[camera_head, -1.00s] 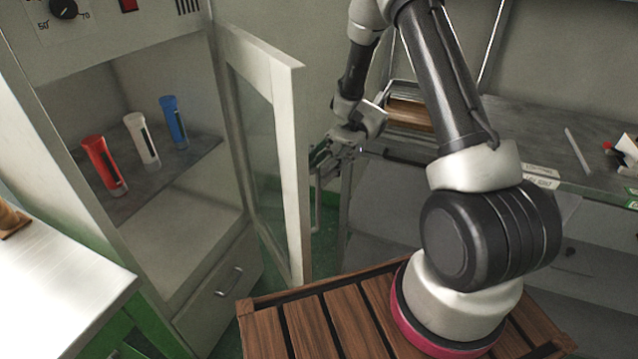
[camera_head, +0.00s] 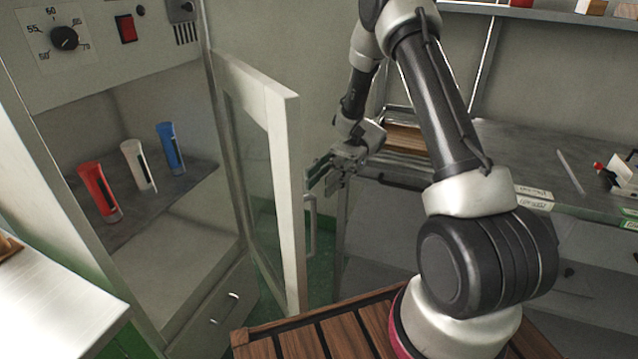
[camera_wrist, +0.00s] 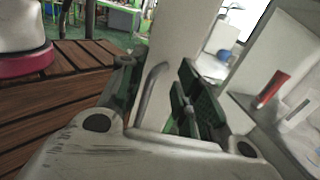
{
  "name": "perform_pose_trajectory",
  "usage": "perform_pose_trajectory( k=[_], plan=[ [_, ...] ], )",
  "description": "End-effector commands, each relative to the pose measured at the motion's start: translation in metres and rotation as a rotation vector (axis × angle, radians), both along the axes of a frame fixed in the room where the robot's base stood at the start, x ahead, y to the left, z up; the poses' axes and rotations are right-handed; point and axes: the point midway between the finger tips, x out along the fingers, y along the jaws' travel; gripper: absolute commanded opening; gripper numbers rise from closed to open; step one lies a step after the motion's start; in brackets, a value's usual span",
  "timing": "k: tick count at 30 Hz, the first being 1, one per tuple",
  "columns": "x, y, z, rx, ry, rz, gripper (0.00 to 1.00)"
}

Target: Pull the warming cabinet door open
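The warming cabinet door (camera_head: 285,190) is a pale framed door with a glass pane, standing well open and swung out from the cabinet (camera_head: 52,140). Its bar handle (camera_head: 311,225) is on the outer face near the free edge; it also shows in the wrist view (camera_wrist: 150,92). My gripper (camera_head: 322,176) is beside the door's free edge, around the handle's upper end. In the wrist view my gripper (camera_wrist: 160,88) has its fingers apart, with the handle between them in the picture. I cannot tell whether a finger touches it.
Inside the cabinet, red (camera_head: 99,192), white (camera_head: 138,166) and blue (camera_head: 170,148) tubes stand on a shelf (camera_head: 150,205). A grey workbench (camera_head: 530,150) is right of my arm. A metal-topped table (camera_head: 60,300) is at front left. Green floor shows below the door.

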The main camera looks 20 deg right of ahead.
Motion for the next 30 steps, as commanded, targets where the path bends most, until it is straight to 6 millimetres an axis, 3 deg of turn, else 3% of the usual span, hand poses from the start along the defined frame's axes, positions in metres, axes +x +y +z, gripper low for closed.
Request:
perform_pose_trajectory(
  k=[16, 30],
  plan=[
    [0.03, -0.028, -0.001, -0.001, 0.001, 0.0, 0.33],
    [0.032, -0.031, 0.0, -0.001, 0.002, 0.001, 0.32]
  ],
)
